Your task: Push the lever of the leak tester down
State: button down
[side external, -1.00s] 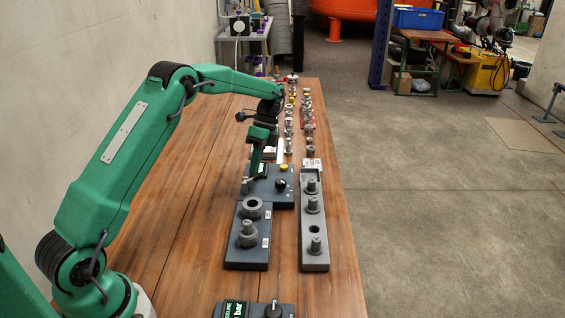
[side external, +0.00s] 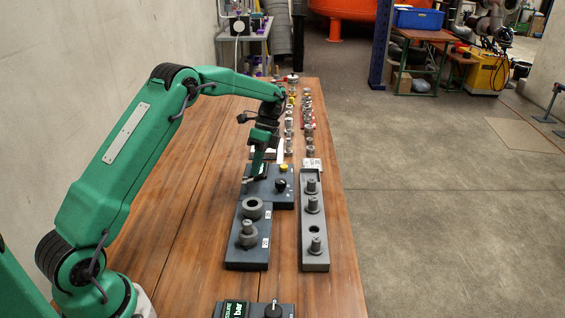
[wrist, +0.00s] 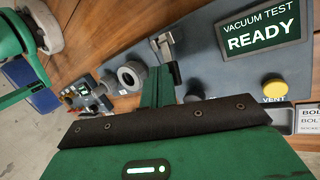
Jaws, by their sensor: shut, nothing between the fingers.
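My gripper (side external: 253,178) is shut and empty, pointing down at the tester's left side by the lever. In the wrist view its green finger (wrist: 158,86) is close beside the lever; I cannot tell whether they touch.
The tester has a yellow vent button (side external: 284,167) and a black knob (side external: 281,185). Several fittings line the bench behind. The bench's left side is clear.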

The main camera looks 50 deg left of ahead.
aim_at(247, 180)
jog(key=shift+w+d+f, duration=0.15)
jog(key=shift+f, duration=0.25)
jog(key=shift+w+d+f, duration=0.1)
jog(key=shift+d+f, duration=0.05)
jog(key=shift+f, duration=0.25)
dwell(1.3)
jog(key=shift+r, duration=0.15)
dwell(0.4)
jog(key=shift+s+a+r, duration=0.3)
jog(key=shift+r, duration=0.35)
jog(key=shift+s+a+r, duration=0.25)
jog(key=shift+r, duration=0.4)
jog(key=shift+r, duration=0.15)
jog(key=shift+s+a+r, duration=0.25)
jog(key=shift+a+r, duration=0.05)
jog(key=shift+r, duration=0.4)
jog(key=shift+s+a+r, duration=0.25)
jog(key=shift+s+r, duration=0.05)
jog(key=shift+r, duration=0.4)
jog(key=shift+s+a+r, duration=0.25)
jog(key=shift+a+r, duration=0.05)
jog(key=shift+r, duration=0.4)
